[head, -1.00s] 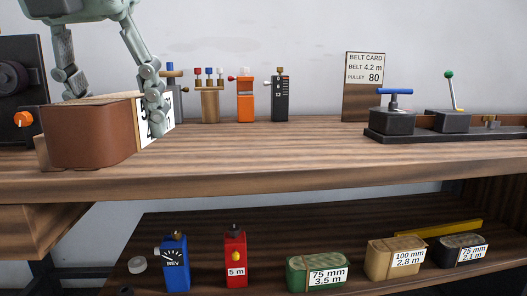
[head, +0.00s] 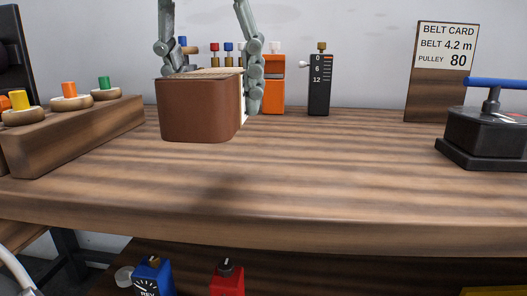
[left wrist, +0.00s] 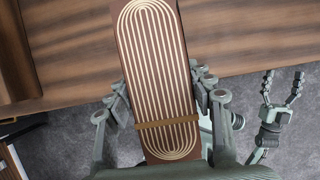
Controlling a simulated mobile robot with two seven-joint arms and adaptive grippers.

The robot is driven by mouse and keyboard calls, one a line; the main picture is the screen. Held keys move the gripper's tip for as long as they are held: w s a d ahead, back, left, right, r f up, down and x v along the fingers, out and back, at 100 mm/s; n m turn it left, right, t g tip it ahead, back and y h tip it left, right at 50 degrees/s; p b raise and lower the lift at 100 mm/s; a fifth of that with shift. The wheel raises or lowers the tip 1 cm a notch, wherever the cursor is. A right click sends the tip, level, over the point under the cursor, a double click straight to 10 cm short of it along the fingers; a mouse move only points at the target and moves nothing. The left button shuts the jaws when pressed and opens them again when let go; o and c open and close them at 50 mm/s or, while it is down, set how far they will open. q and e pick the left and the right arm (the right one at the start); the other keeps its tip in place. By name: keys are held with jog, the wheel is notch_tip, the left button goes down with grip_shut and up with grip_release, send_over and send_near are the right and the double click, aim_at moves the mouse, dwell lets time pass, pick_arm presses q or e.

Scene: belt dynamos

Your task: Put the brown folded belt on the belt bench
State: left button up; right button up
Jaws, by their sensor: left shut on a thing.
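The brown folded belt (head: 200,110) is a rounded brown block with pale looped layers on top. My left gripper (head: 208,70) is shut on it, one finger on each side. In the left wrist view the belt (left wrist: 155,70) lies between the fingers, with a tan band across it. It appears held over the wooden belt bench (head: 350,190), with a dark shadow on the wood in front; any gap beneath is hard to judge. My right gripper (left wrist: 283,88) shows only in the left wrist view, fingers apart and empty, over the grey floor.
A wooden block with coloured pegs (head: 75,135) stands left of the belt. Behind are an orange device (head: 273,85), a black device (head: 319,85) and the belt card (head: 447,50). A black blue-handled device (head: 485,135) stands right. The bench's middle and front are clear.

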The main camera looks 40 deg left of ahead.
pick_arm(q)
send_over(246, 164)
jog(key=s, duration=0.1)
jog(key=f, duration=0.6)
jog(key=shift+s+d, duration=0.15)
jog(key=shift+d, duration=0.15)
jog(key=shift+f+b, duration=0.3)
notch_tip(246, 164, down, 3)
jog(key=shift+f, duration=0.15)
pick_arm(e)
notch_tip(246, 164, up, 6)
jog(key=s+a+t+y, duration=0.1)
jog(key=s+t, duration=0.1)
jog(key=shift+a+f+t+y, duration=0.15)
jog(key=shift+a+t+y, duration=0.1)
jog(key=shift+t+y, duration=0.15)
pick_arm(q)
jog(key=shift+f+b, duration=0.15)
jog(key=shift+b, duration=0.2)
jog(key=o, duration=1.7)
pick_arm(e)
jog(key=shift+r, duration=0.25)
